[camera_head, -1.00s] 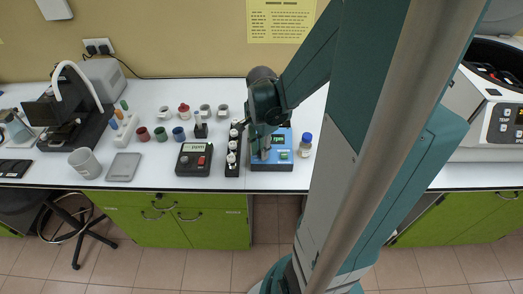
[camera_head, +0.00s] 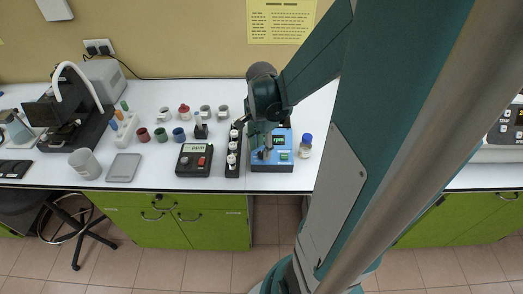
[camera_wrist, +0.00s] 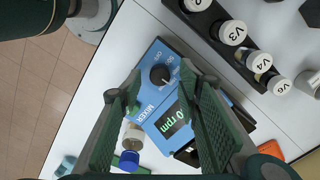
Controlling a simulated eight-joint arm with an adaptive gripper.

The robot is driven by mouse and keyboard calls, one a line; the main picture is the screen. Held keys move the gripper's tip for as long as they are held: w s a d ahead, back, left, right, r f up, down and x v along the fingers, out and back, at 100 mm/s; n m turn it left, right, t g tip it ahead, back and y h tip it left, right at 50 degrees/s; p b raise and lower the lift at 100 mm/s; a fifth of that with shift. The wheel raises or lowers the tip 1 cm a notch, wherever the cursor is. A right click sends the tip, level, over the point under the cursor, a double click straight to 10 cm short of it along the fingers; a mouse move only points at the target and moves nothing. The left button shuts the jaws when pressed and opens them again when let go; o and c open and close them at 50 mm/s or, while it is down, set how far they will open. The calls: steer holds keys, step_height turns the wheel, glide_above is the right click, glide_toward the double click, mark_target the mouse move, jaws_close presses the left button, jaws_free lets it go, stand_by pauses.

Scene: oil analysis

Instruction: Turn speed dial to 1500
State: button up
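The blue mixer (camera_head: 271,182) stands on the white bench, partly hidden behind my gripper in the head view. In the wrist view the mixer (camera_wrist: 150,58) shows its black round speed dial (camera_wrist: 160,74) and a green display (camera_wrist: 173,121) whose visible part reads "0 rpm". The marks around the dial are too small to read surely. My gripper (camera_wrist: 157,78) is open, its two green fingers on either side of the dial in the wrist view. I cannot tell whether they touch it. In the head view my gripper (camera_head: 263,152) points down over the mixer's left part.
A black rack (camera_head: 234,170) of capped vials stands close left of the mixer. A blue-capped bottle (camera_head: 305,147) stands close on its right. A black device with a display (camera_head: 194,170) sits further left. The bench front (camera_head: 130,182) is mostly clear.

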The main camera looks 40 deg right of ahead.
mark_target(261, 153)
step_height(261, 153, up, 10)
steer(key=shift+r, duration=0.25)
stand_by(0.5)
stand_by(0.4)
steer(key=a+r+n+t, duration=0.3)
steer(key=a+n, duration=0.7)
steer(key=a, duration=0.2)
steer(key=a+r+n+t, duration=0.3)
steer(key=a+n, duration=0.6)
steer(key=a, duration=0.3)
steer(key=shift+s+a+r+n+t, duration=0.4)
steer(key=shift+t, duration=0.2)
